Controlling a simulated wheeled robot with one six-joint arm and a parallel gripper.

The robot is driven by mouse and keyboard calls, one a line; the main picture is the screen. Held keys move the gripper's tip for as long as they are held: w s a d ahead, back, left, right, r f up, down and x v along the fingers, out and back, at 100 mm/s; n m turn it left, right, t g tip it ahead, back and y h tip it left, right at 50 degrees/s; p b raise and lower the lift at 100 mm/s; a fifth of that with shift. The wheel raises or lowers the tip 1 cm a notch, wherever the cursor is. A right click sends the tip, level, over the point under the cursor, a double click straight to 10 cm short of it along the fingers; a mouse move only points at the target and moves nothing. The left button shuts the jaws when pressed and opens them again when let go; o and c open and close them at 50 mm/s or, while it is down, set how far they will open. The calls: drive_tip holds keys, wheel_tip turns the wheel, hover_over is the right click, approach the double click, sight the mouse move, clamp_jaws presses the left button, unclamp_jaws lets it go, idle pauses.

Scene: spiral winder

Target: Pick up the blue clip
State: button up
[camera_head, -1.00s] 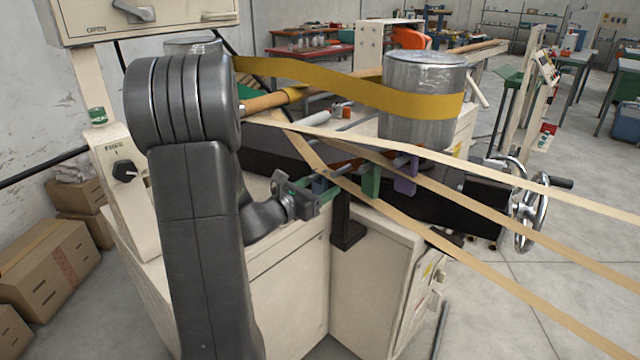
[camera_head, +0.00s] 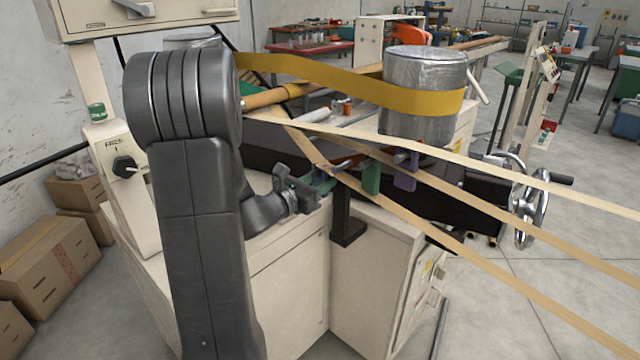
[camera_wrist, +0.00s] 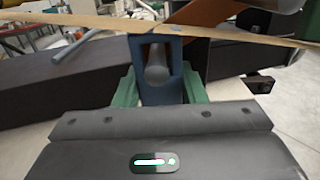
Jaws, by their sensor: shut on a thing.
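The blue clip (camera_wrist: 174,68) stands upright in the middle of the wrist view. It has a slot with a grey rod end showing in it, and its top meets a tan paper strip (camera_wrist: 90,29). My gripper (camera_wrist: 158,88) has its green fingers on both sides of the clip's lower part and is shut on it. In the head view my gripper (camera_head: 324,183) is at the left end of the row of clips, and the blue clip is mostly hidden there. A green clip (camera_head: 371,177) and a purple clip (camera_head: 405,172) hang to its right.
Tan paper strips (camera_head: 470,222) run from the winder past the clips toward the lower right. A black post (camera_head: 341,215) stands just below my gripper. A metal drum (camera_head: 425,75) with a yellow belt (camera_head: 320,78) is behind. A handwheel (camera_head: 528,205) is at right.

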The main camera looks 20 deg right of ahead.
drive_tip(key=r+b+v, duration=0.1)
drive_tip(key=b+v, duration=0.1)
drive_tip(key=v, duration=1.6)
drive_tip(key=shift+r+b, duration=0.15)
drive_tip(key=shift+b, duration=0.15)
drive_tip(key=b+v, duration=0.3)
drive_tip(key=v, duration=0.5)
drive_tip(key=shift+a, duration=0.25)
drive_tip(key=shift+s+a, duration=0.1)
idle(1.2)
